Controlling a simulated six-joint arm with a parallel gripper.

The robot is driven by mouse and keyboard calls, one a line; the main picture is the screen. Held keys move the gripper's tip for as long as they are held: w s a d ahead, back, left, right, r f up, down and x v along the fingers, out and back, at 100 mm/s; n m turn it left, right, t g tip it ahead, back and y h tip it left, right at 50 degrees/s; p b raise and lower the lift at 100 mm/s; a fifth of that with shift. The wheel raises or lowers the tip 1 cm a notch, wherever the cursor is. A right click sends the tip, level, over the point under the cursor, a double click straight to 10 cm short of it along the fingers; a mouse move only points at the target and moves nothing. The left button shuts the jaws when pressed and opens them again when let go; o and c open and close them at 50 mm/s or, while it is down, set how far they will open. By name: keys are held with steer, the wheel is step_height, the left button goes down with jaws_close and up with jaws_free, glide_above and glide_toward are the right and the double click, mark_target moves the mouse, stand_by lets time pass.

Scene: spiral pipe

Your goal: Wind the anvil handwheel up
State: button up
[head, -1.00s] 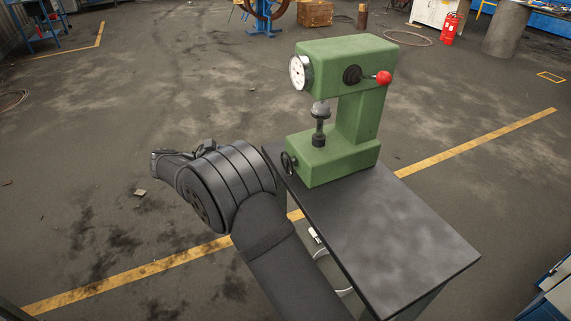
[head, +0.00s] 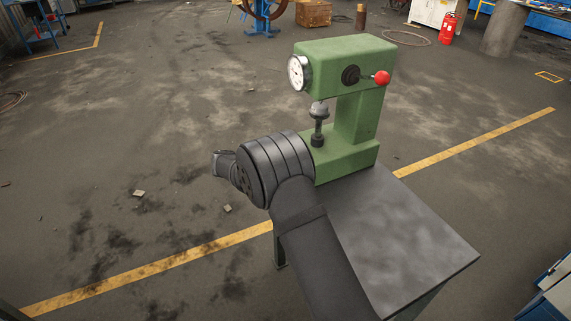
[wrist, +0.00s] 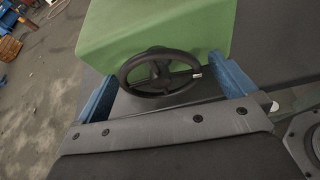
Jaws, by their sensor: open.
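The green hardness tester (head: 345,115) stands on the dark table. Its black anvil handwheel (wrist: 160,72), with spokes and a small light-coloured mark or knob on the right of its rim, is on the green base in the wrist view. My gripper (wrist: 168,78) is open, with a blue finger on each side of the handwheel. I cannot tell whether a finger touches the rim. In the head view the handwheel is hidden behind my arm. The anvil (head: 319,112) stands upright on the base under the head of the tester, close below it.
The table (head: 400,240) is bare to the right of the tester. A dial (head: 298,72) and a lever with a red ball (head: 382,78) stick out from the tester's upper part. The floor left of the table is open.

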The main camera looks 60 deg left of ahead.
steer(key=shift+w+f, duration=0.15)
steer(key=shift+w, duration=0.25)
steer(key=shift+c, duration=0.2)
steer(key=c, duration=0.9)
steer(key=shift+m, duration=0.3)
steer(key=shift+m+y, duration=0.9)
steer(key=shift+m, duration=0.2)
steer(key=shift+d+m+t+y, duration=0.1)
steer(key=shift+m+t+y, duration=0.2)
steer(key=shift+m+y, duration=0.65)
steer(key=shift+m, duration=0.45)
